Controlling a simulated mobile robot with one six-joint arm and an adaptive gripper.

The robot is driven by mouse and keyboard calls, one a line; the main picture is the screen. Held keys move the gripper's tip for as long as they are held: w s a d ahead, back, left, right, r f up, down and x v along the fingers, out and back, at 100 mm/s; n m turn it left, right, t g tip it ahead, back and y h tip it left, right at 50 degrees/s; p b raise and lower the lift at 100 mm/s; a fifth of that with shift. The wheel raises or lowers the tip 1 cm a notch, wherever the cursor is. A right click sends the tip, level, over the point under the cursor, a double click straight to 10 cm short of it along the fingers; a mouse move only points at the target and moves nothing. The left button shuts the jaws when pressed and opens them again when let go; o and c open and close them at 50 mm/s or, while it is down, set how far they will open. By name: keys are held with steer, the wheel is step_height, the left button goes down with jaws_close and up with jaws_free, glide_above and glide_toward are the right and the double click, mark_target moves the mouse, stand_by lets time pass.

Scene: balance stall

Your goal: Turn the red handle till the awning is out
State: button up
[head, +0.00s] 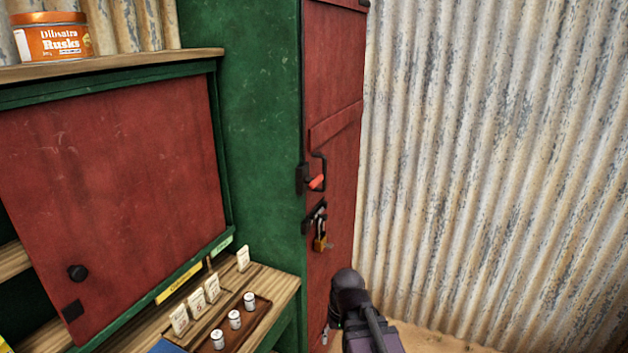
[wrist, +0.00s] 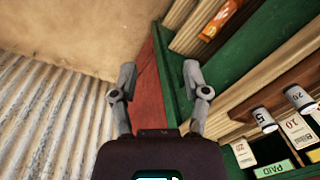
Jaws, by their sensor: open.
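The red handle (head: 316,182) is the small red grip on a black bent crank, mounted on the edge of the stall's tall red door in the head view. The crank rod runs up from the grip. My gripper (wrist: 159,70) shows in the wrist view with its two grey fingers apart and nothing between them. It is clear of the handle, which I cannot see in the wrist view. In the head view only a dark part of my arm shows, low and right of the handle; the fingertips cannot be made out there. No awning shows in either view.
A brass padlock (head: 320,243) hangs on a black hasp below the handle. A corrugated metal wall (head: 480,150) stands close on the right. A wooden counter (head: 283,288) with small white canisters and cards juts out at lower left. An orange Rusks tin (head: 50,42) stands on the upper shelf.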

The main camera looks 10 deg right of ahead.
steer(key=w+r+m+t+y+p, duration=0.1)
steer(key=w+r+m+y+p, duration=0.1)
steer(key=w+r+y+p, duration=0.35)
steer(key=m+t+y+p, duration=0.5)
steer(key=t+y+p, duration=0.2)
steer(key=t+y, duration=0.15)
glide_toward(319, 182)
steer(key=shift+s+d+t+h, duration=0.4)
steer(key=shift+s+d+t, duration=0.05)
steer(key=shift+s+d, duration=0.6)
steer(key=shift+a, duration=0.15)
steer(key=shift+x, duration=6.8)
